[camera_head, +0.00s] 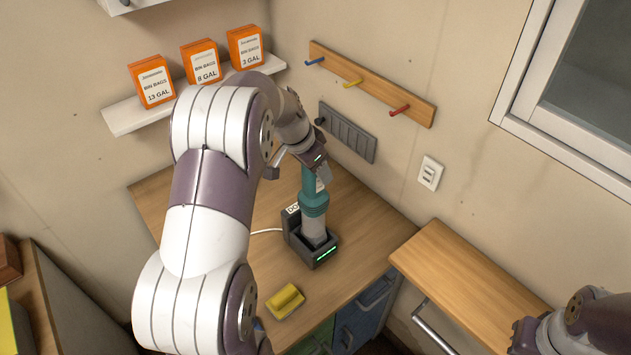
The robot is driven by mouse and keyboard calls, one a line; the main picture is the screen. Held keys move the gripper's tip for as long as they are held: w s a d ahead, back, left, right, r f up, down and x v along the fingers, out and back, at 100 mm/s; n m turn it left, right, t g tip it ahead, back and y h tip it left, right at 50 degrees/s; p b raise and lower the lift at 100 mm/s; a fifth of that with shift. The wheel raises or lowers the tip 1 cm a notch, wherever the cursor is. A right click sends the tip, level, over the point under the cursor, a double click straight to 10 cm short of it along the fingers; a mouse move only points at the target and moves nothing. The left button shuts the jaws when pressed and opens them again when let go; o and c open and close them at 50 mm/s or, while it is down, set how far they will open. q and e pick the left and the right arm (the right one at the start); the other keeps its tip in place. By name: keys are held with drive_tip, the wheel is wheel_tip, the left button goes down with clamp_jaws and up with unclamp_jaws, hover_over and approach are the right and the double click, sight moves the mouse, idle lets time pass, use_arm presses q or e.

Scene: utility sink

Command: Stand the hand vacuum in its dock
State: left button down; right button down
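The hand vacuum (313,203) has a teal body and a grey lower end. It stands about upright with its lower end in the dark dock (297,238). The dock sits on the wooden counter, with a lit green strip on its front and a partly hidden white label behind. My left gripper (322,173) is at the top of the vacuum. A grey finger overlaps the upper teal part, and I cannot tell whether the fingers grip it or are apart. My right gripper (523,338) is at the lower right edge, away from the vacuum; its fingers are not clear.
A yellow sponge (285,301) lies on the counter (372,232) in front of the dock. A white cable (266,231) runs left from the dock. A peg rail (370,84) and a grey slatted panel (347,133) are on the wall behind. A wooden ledge (462,283) stands right.

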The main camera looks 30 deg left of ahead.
use_arm(q)
wheel_tip(320, 180, down, 5)
drive_tip(key=shift+r+p, duration=0.2)
drive_tip(key=shift+p, duration=0.35)
drive_tip(key=shift+f, duration=0.25)
drive_tip(key=shift+c, duration=2)
unclamp_jaws()
drive_tip(key=shift+r, duration=0.35)
drive_tip(key=s+b+v, duration=0.1)
drive_tip(key=b+v, duration=0.2)
drive_tip(key=v, duration=0.8)
drive_tip(key=s+d+f+n+g+y, duration=0.1)
drive_tip(key=s+d+f+n, duration=0.1)
drive_tip(key=s+d+f, duration=0.2)
drive_tip(key=s+d+f+n+g, duration=0.1)
drive_tip(key=s+d+f+n, duration=0.1)
drive_tip(key=s+d+f, duration=0.3)
drive_tip(key=s+d, duration=0.4)
drive_tip(key=s, duration=0.3)
drive_tip(key=shift+d+f+g+y, duration=0.25)
drive_tip(key=shift+g+y, duration=0.05)
drive_tip(key=shift+y, duration=0.1)
